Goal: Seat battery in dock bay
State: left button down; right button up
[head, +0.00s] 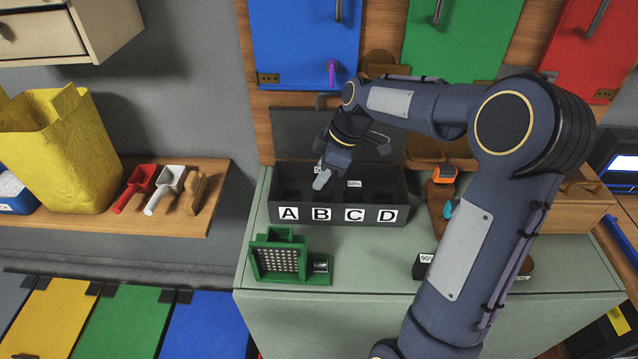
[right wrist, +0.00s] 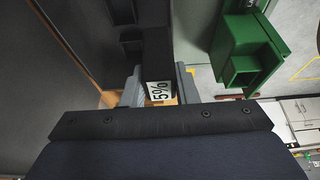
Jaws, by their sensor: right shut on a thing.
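The dark dock (head: 338,213) stands on the counter, its front marked A, B, C and D. My right gripper (head: 321,180) is over its left part, around bays A and B. In the right wrist view, my right gripper (right wrist: 160,88) is shut on a battery (right wrist: 158,92) whose white label reads 5%, perhaps partly cut off. Its lower end is hidden, so I cannot tell how deep it sits. A label reading 50% (head: 354,184) shows inside the dock near bay C. A 90% battery (head: 425,266) lies on the counter at the right. My left gripper is not in view.
A green perforated fixture (head: 280,258) stands in front of the dock, left of centre. An orange-and-black item (head: 445,174) sits right of the dock. My right arm covers the counter's right part. The counter's front middle is clear.

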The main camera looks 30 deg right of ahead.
jog(key=w+d+f, duration=0.1)
jog(key=f, duration=0.1)
jog(key=w+d+f, duration=0.1)
jog(key=w+f, duration=0.2)
jog(key=f, duration=0.1)
jog(key=shift+w+d+p, duration=0.25)
jog(key=shift+d+p, duration=0.05)
jog(key=shift+d, duration=0.1)
jog(key=shift+f, duration=1.6)
jog(key=shift+f, duration=0.15)
jog(key=o, duration=1)
jog(key=shift+o, duration=0.2)
